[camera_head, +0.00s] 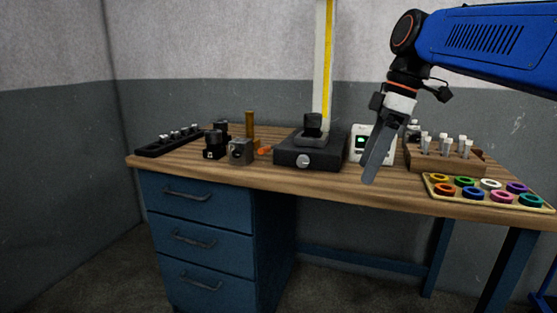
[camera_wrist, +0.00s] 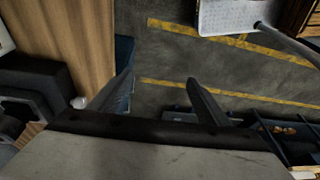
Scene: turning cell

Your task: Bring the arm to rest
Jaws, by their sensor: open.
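My blue arm (camera_head: 490,38) reaches in from the upper right in the head view. My gripper (camera_head: 370,178) hangs down from it in front of the workbench (camera_head: 230,172), with its grey fingers near the front edge. In the wrist view my gripper (camera_wrist: 160,82) shows two dark fingers spread apart with nothing between them. Floor and the bench edge show beyond them. In the head view the fingers overlap each other, and they partly cover the bench top and a white device behind.
The bench carries a dark block fixture (camera_head: 311,152), a white device with a green display (camera_head: 360,142), a wooden rack of tools (camera_head: 445,160), and a tray of coloured rings (camera_head: 485,204). Small dark blocks (camera_head: 215,143) and a black holder (camera_head: 168,140) stand left. Floor (camera_wrist: 165,62) lies clear in front.

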